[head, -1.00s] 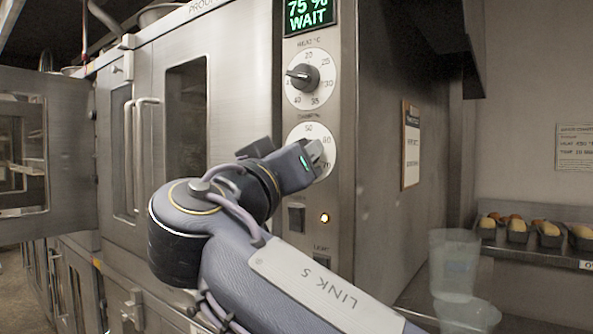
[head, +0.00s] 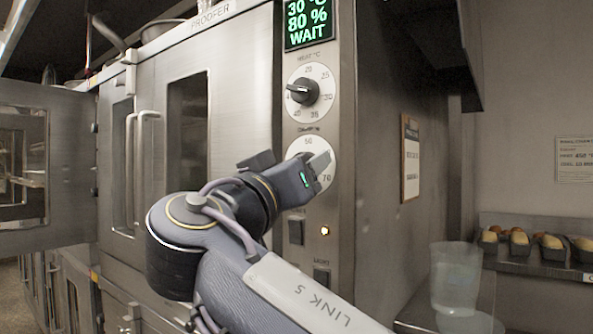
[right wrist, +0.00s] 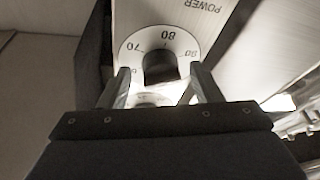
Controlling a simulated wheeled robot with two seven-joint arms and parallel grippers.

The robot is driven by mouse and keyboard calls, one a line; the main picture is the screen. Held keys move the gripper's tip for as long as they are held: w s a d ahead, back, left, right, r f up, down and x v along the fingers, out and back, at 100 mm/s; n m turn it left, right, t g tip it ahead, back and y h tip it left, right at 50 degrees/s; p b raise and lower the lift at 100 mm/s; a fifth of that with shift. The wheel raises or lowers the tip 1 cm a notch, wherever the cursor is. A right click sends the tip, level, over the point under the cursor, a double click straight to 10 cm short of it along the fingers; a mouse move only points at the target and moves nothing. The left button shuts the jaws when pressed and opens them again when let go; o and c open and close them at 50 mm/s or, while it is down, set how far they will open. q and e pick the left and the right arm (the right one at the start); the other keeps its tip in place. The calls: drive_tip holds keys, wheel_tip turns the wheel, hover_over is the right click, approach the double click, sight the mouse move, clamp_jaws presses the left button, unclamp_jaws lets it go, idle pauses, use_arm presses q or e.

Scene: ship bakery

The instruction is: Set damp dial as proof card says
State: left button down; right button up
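The damp dial (head: 309,158) is the lower white dial on the steel proofer panel, partly hidden by my right gripper. The right wrist view shows its dark knob (right wrist: 160,65) with 70 and 80 on the ring, 80 nearest the knob's top. My right gripper (right wrist: 160,75) has its fingers on either side of the knob, with gaps on both sides; it looks open. In the head view this gripper (head: 322,165) is at the dial. The green display (head: 308,24) reads 30 °C, 80 %, WAIT. A paper card (head: 577,160) hangs on the right wall, its text too blurred to read surely.
The heat dial (head: 305,92) sits just above. A framed notice (head: 410,160) hangs on the side wall. A clear tub (head: 455,280) and loaf tins (head: 520,243) stand right.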

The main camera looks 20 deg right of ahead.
drive_tip(key=shift+a, duration=0.1)
drive_tip(key=v, duration=0.7)
drive_tip(key=shift+s+a, duration=0.2)
drive_tip(key=shift+s, duration=0.1)
drive_tip(key=shift+f, duration=0.1)
